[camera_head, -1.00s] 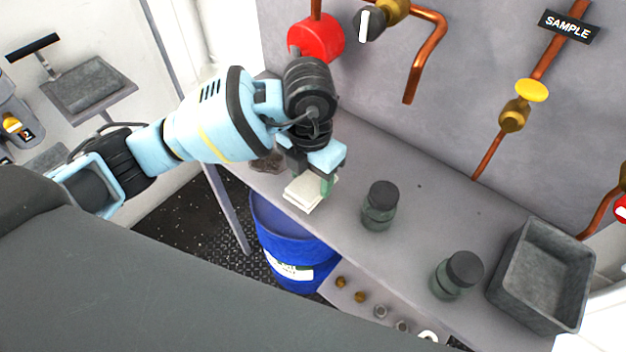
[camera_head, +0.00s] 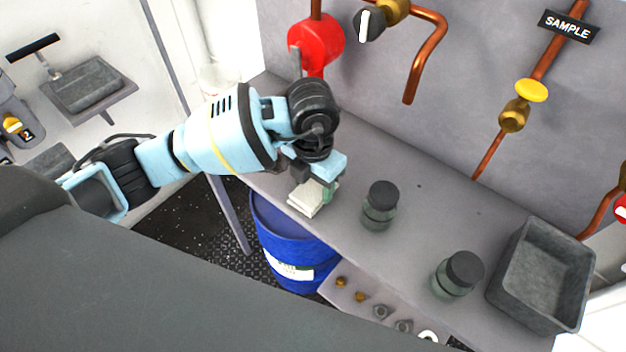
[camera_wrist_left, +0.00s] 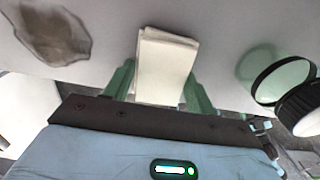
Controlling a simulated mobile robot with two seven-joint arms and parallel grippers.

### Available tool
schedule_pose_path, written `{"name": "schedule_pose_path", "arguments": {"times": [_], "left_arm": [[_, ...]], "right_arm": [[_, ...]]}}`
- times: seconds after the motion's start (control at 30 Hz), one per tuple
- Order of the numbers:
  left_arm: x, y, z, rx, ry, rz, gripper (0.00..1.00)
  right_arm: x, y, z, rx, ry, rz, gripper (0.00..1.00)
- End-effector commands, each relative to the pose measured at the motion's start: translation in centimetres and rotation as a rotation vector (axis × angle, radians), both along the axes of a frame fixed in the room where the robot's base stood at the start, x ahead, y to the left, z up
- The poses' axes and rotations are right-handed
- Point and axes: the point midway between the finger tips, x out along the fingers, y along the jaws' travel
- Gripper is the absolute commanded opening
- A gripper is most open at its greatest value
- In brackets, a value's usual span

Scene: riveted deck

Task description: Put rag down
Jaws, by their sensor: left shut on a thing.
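The rag is a folded cream-white cloth (camera_head: 305,199) at the front edge of the grey bench, above the blue drum in the head view. My left gripper (camera_head: 322,188) is shut on it. In the left wrist view the rag (camera_wrist_left: 166,62) sits between the two green fingers (camera_wrist_left: 160,90). I cannot tell whether the rag touches the bench top. My right gripper is not in view.
A dark-lidded jar (camera_head: 380,205) stands just right of the rag, and another jar (camera_head: 458,275) stands near a grey bin (camera_head: 541,275). A blue drum (camera_head: 283,245) is below the bench edge. A brownish stain (camera_wrist_left: 52,32) marks the bench.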

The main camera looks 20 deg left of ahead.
Motion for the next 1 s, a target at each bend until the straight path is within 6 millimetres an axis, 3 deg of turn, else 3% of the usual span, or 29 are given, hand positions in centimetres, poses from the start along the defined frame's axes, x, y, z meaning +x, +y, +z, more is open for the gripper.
{"name": "schedule_pose_path", "arguments": {"times": [0.03,0.2,0.57,0.67,1.0], "left_arm": [[0.0,0.0,-0.2,0.000,0.001,0.000,0.57],[0.0,0.0,-0.1,0.000,0.001,0.000,0.77],[0.0,0.0,0.5,0.000,-0.001,0.000,0.77],[0.1,0.0,1.6,-0.002,-0.002,-0.001,0.77],[0.0,0.0,8.3,0.000,-0.004,0.000,0.77]], "right_arm": [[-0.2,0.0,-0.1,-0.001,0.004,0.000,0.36],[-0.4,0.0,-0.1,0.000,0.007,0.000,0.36],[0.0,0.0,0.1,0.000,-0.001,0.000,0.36],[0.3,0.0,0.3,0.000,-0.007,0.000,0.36],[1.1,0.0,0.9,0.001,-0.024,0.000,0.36]]}}
